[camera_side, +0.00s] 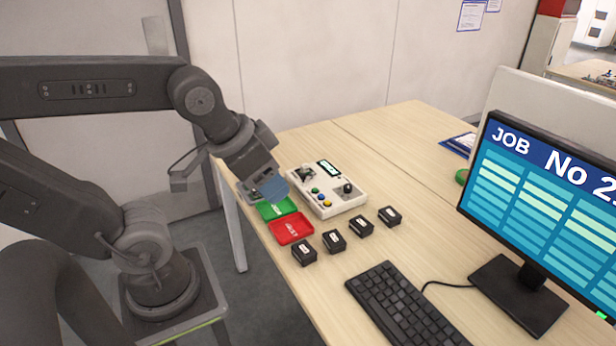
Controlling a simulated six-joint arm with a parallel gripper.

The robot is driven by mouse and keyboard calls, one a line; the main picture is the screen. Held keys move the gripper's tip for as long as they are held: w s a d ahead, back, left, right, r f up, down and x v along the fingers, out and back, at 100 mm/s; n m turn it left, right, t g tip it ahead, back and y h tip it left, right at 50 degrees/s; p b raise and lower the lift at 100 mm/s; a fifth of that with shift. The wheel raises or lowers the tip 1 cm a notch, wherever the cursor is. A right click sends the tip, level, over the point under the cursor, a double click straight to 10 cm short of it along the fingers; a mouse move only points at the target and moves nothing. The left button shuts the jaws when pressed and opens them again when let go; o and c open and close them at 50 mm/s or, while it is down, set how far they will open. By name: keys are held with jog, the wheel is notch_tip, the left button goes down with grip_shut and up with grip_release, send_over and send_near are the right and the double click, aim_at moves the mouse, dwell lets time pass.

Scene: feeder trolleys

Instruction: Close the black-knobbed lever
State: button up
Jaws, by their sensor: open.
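A white control box (327,205) lies on the wooden table, with a small display, several coloured buttons and a dark part at its back left. A black knob (347,187) stands up at the right side of the box; its lever is too small to make out, so I cannot tell its position. My gripper (273,190) is above the table's left side, to the left of the box and apart from the black knob. It points down and to the right.
A green tray (277,209) and a red tray (291,228) lie below my gripper. Several small black boxes (333,240) stand in a row in front of the control box. A keyboard (405,308) and a monitor (545,200) are at the right.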

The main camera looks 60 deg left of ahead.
jog(key=shift+w+a+r, duration=0.1)
jog(key=shift+w, duration=0.05)
jog(key=shift+c, duration=0.6)
jog(key=w+a+n+g+y, duration=0.1)
jog(key=w+a+g, duration=0.1)
jog(key=w+a, duration=0.55)
jog(key=w+a+n+g, duration=0.15)
jog(key=w+a, duration=0.35)
jog(key=w, duration=0.5)
jog(key=w+a+f+n, duration=0.1)
jog(key=w+a+f, duration=0.15)
jog(key=a, duration=0.25)
jog(key=w+a+f, duration=0.2)
jog(key=w+a, duration=0.1)
jog(key=a, duration=0.2)
jog(key=w+a+f+n+g+h, duration=0.1)
jog(key=w+a+f+n+g, duration=0.1)
jog(key=a+f, duration=1)
jog(key=f, duration=1.2)
jog(key=shift+w+a+f, duration=0.2)
grip_shut()
